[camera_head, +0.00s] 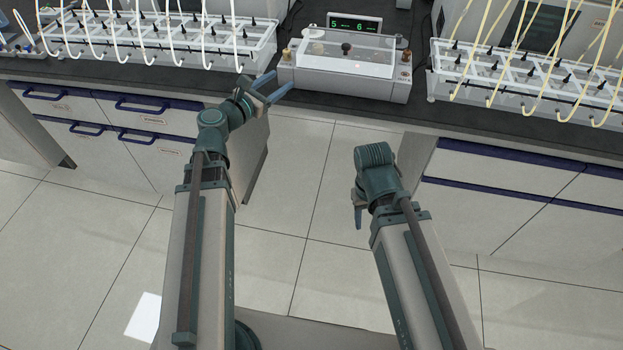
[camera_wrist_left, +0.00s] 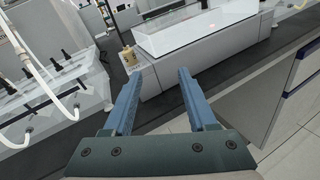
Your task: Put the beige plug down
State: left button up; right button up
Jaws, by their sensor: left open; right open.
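A small beige plug (camera_head: 286,55) stands upright at the left end of the grey box with the clear cover (camera_head: 345,85). In the left wrist view the beige plug (camera_wrist_left: 128,59) is beside the box's left corner, beyond the left fingertip. My left gripper (camera_head: 283,82) is open and empty, just in front of the box's lower left corner. Its two blue fingers (camera_wrist_left: 160,75) are apart with nothing between them. My right gripper (camera_head: 358,212) hangs low over the floor, well away from the counter; its fingers are mostly hidden, and nothing shows in it.
White racks with tubes stand left (camera_head: 160,40) and right (camera_head: 520,80) of the box on the dark counter. A display (camera_head: 354,22) is behind the box. A brownish fitting (camera_head: 405,57) is at its right end. The floor between the cabinets is clear.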

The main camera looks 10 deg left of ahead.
pick_arm(q)
jog(key=s+d+f+m+g+h, duration=0.1)
jog(key=s+d+f+m+g, duration=0.45)
jog(key=d+m, duration=0.3)
jog(key=s+d+f+m+g, duration=0.4)
jog(key=d+f+m, duration=0.2)
jog(key=d+m, duration=0.25)
jog(key=s+f+m+g+y, duration=0.3)
jog(key=s+f+m+y, duration=0.1)
jog(key=s+m, duration=0.3)
jog(key=s+f+m+g+y, duration=0.3)
jog(key=s+f+m+y, duration=0.1)
jog(key=s+m, duration=0.3)
jog(key=shift+a+f+m+y, duration=0.3)
jog(key=shift+a+m+y, duration=0.1)
jog(key=shift+m, duration=0.2)
jog(key=shift+o, duration=0.3)
jog(key=shift+s+a+m+g+y, duration=0.2)
jog(key=shift+s+m+g+y, duration=0.05)
jog(key=shift+m+y, duration=0.05)
jog(key=shift+o, duration=0.2)
